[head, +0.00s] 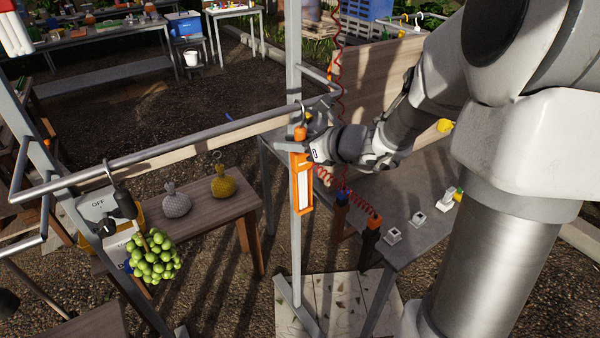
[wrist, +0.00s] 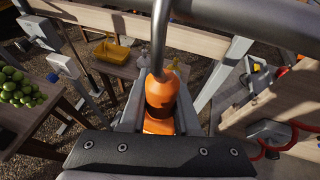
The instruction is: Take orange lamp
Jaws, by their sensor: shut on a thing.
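The orange lamp (head: 303,187) hangs upright below the grey metal rail, with a pale panel on its front. Its orange top and metal hook (wrist: 157,50) show in the wrist view, and the hook reaches up to the rail. My gripper (head: 306,148) is at the lamp's upper part, coming from the right. In the wrist view my gripper (wrist: 158,122) is shut on the orange neck of the lamp (wrist: 162,95). The lower part of the lamp is hidden in the wrist view.
A wooden table (head: 205,222) holds a grey bag (head: 176,203) and a yellow bag (head: 223,184). A grey workbench (head: 425,232) and red coiled hose (head: 345,190) are at the right.

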